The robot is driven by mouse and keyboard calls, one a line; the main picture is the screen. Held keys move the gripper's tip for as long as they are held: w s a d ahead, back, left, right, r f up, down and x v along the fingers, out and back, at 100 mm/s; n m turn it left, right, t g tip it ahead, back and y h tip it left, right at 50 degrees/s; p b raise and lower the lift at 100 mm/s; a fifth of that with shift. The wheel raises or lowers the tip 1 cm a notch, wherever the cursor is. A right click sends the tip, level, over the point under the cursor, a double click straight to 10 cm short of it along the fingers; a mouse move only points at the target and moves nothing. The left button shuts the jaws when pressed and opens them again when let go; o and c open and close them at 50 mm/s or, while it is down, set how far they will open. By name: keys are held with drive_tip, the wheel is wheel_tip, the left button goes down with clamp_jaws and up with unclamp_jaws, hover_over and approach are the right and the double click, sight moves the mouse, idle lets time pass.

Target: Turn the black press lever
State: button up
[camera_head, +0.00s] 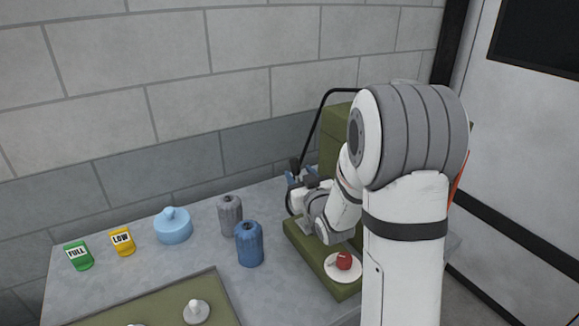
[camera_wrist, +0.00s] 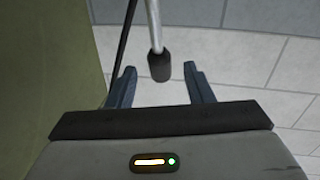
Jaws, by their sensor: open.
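The press lever shows in the wrist view as a pale metal rod ending in a black grip (camera_wrist: 159,66). The grip lies between the tips of my open gripper (camera_wrist: 162,76), with a gap to the finger on each side. In the head view a dark grip (camera_head: 295,164) shows by the blue-grey fingertips of my gripper (camera_head: 301,174), left of the olive-green press (camera_head: 333,148). My arm hides much of the press and the rest of the lever.
A white disc (camera_head: 335,273) with a red knob sits on the press base. A blue canister (camera_head: 249,244), grey canister (camera_head: 230,215), light-blue pot (camera_head: 173,226), yellow LOW can (camera_head: 122,241) and green FULL can (camera_head: 78,256) stand left. A thin black tube (camera_head: 322,107) rises beside the press.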

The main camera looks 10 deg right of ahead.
sight(297, 170)
drive_tip(key=shift+w+a+p, duration=0.15)
drive_tip(key=shift+w+p, duration=0.1)
drive_tip(key=shift+w, duration=0.7)
drive_tip(key=shift+w+a+p, duration=0.15)
drive_tip(key=shift+w+p, duration=0.1)
drive_tip(key=shift+w, duration=0.65)
drive_tip(key=shift+c, duration=0.5)
clamp_jaws()
